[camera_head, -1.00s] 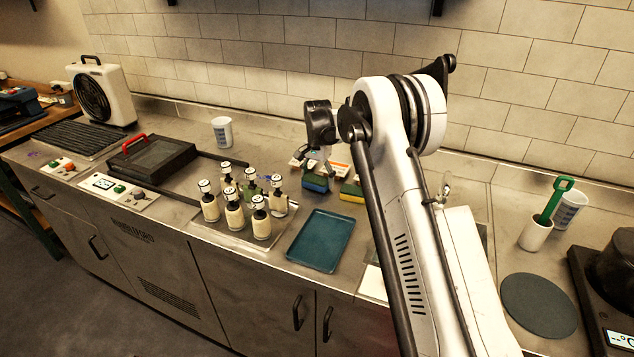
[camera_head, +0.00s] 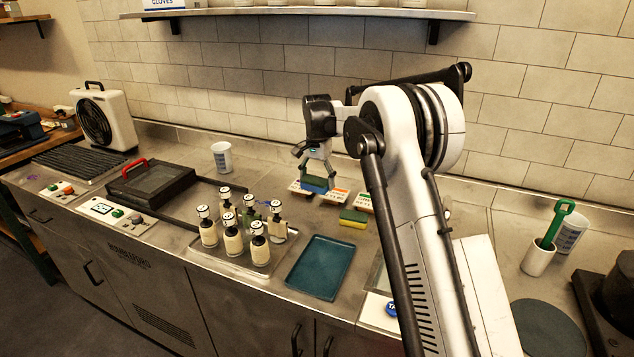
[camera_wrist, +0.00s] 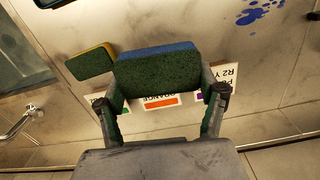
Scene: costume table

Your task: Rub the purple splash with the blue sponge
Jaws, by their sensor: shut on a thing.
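My gripper (camera_head: 316,160) is shut on the blue sponge (camera_head: 315,184) and holds it above the counter, in front of the label cards. In the wrist view, the blue sponge (camera_wrist: 157,72) shows a dark green scrub face and a blue edge between the two fingers. A splash of blue drops (camera_wrist: 258,12) shows on the counter at the top right of the wrist view; it looks blue rather than purple.
A yellow sponge with a green face (camera_head: 353,217) lies on the counter. Label cards (camera_head: 334,197) stand behind. A teal tray (camera_head: 320,268) and several pump bottles (camera_head: 231,236) are to the left. A white cup (camera_head: 222,156) stands farther back.

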